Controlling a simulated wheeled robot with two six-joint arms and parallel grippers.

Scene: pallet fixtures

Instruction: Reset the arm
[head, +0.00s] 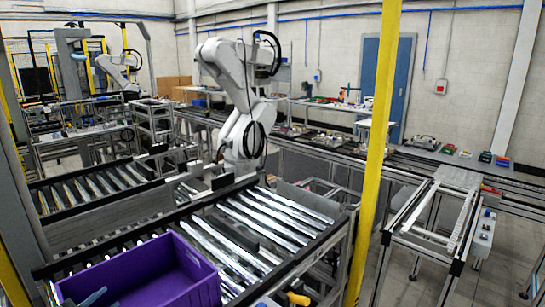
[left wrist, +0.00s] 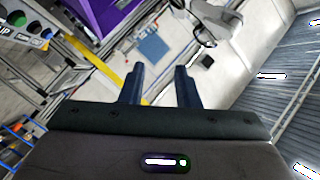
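My left gripper shows in the left wrist view (left wrist: 159,72). Its two dark blue fingers stand apart with nothing held between them. In the head view, only a small blue-grey piece that looks like part of this gripper (head: 94,297) shows at the bottom left edge, in front of the purple crate's inside. The rest of my left arm is cut off or cannot be made out there. My right gripper does not show in either view.
A purple crate (head: 205,290) stands on the roller conveyor (head: 262,232) at the lower left; purple also shows in the wrist view (left wrist: 112,18). A yellow post (head: 376,150) rises right of the conveyor. A white robot arm (head: 240,90) stands behind. A button box (left wrist: 28,30) is at the wrist view's left.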

